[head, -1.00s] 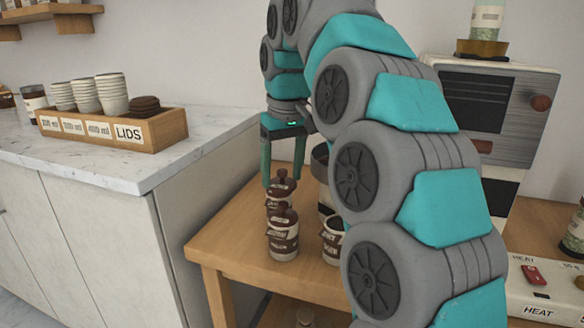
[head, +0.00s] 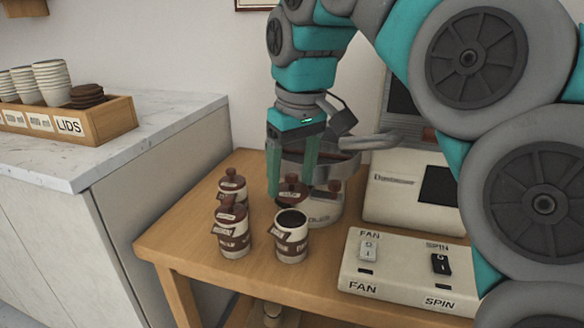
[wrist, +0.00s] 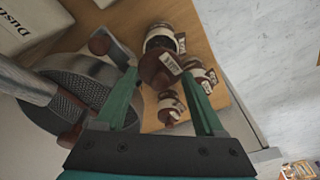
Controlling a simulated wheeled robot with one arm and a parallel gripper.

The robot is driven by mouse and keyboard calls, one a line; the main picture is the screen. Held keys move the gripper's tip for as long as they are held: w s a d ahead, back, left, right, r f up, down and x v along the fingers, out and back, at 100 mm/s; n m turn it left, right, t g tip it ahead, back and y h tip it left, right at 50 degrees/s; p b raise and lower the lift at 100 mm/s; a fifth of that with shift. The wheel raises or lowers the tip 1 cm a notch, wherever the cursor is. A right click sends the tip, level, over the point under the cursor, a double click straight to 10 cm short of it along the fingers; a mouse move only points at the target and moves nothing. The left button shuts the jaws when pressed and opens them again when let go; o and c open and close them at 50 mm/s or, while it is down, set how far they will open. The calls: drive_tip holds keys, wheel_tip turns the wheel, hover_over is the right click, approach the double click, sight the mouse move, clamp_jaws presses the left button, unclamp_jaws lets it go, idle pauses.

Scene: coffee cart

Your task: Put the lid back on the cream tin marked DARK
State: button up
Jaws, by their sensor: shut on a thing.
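My gripper (head: 292,180) is shut on a brown lid (head: 291,191) with a small label tag. In the wrist view the lid (wrist: 158,70) sits between the green fingers. An open cream tin (head: 291,242) with a brown band stands on the wooden table below, its dark contents showing. The held lid is above and slightly behind it, apart from it in the head view. In the wrist view the open tin (wrist: 160,38) is just beyond the lid, partly covered by it. I cannot read the tin's label.
Two similar tins with lids on, one in front (head: 232,240) and one behind (head: 232,190), stand left of the open tin. A round metal machine with a handle (head: 345,165) is behind the gripper. A FAN and SPIN switch box (head: 400,275) is at right.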

drive_tip(key=shift+f+b, duration=0.85)
drive_tip(key=shift+f, duration=1.65)
drive_tip(key=shift+f+p, duration=0.15)
drive_tip(key=shift+p, duration=0.15)
idle(0.8)
drive_tip(key=o, duration=1.3)
drive_tip(key=shift+c, duration=0.4)
drive_tip(key=shift+o, duration=0.5)
